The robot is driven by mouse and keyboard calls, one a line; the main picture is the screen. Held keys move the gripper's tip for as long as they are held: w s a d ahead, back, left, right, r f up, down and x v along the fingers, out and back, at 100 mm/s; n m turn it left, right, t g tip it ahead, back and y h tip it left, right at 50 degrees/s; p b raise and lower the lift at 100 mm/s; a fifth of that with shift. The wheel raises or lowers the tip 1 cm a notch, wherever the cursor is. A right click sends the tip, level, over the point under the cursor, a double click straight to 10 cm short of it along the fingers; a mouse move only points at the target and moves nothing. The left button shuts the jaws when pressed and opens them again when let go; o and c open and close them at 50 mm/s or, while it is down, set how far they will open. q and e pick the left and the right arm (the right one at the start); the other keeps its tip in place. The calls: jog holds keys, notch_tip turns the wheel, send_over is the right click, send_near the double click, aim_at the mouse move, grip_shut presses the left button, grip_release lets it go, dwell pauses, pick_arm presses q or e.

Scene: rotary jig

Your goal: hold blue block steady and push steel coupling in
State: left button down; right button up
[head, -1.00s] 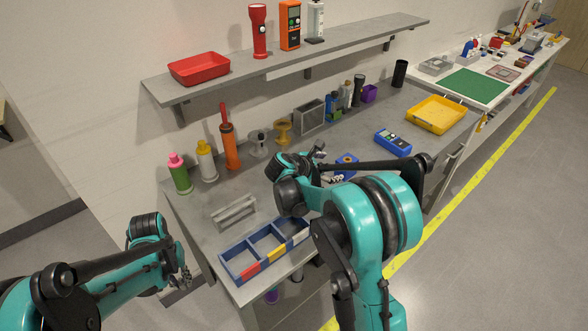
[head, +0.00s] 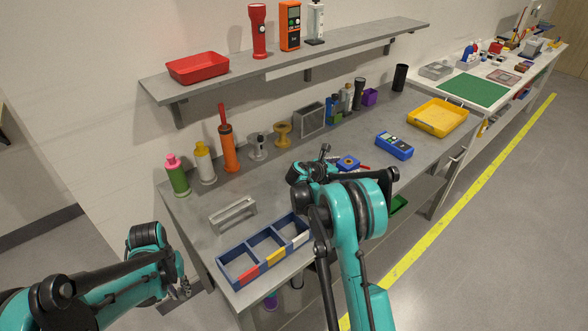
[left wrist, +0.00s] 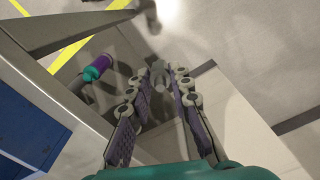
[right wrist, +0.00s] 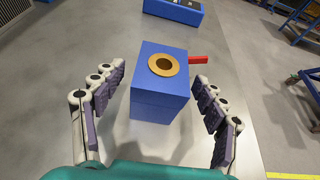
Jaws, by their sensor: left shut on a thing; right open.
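The blue block (right wrist: 160,95) stands on the grey bench, with a brass-rimmed round hole in its top and a red bar at its right side. It also shows in the head view (head: 347,162), partly hidden by my right arm. My right gripper (right wrist: 158,88) is open, one finger on each side of the block, with gaps visible. My left gripper (head: 183,286) hangs off the bench's front left corner. In the left wrist view, it is shut on a small grey piece (left wrist: 160,70) that looks like the steel coupling, mostly hidden between the fingertips.
A blue divided tray (head: 230,258) sits at the bench's near edge, with a grey metal holder (head: 232,214) behind it. A blue meter (head: 394,145) and yellow tray (head: 437,116) lie farther right. A shelf (head: 290,62) hangs above the bench.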

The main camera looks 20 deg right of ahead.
jog(key=shift+x, duration=1)
jog(key=c, duration=1.7)
jog(key=o, duration=1.7)
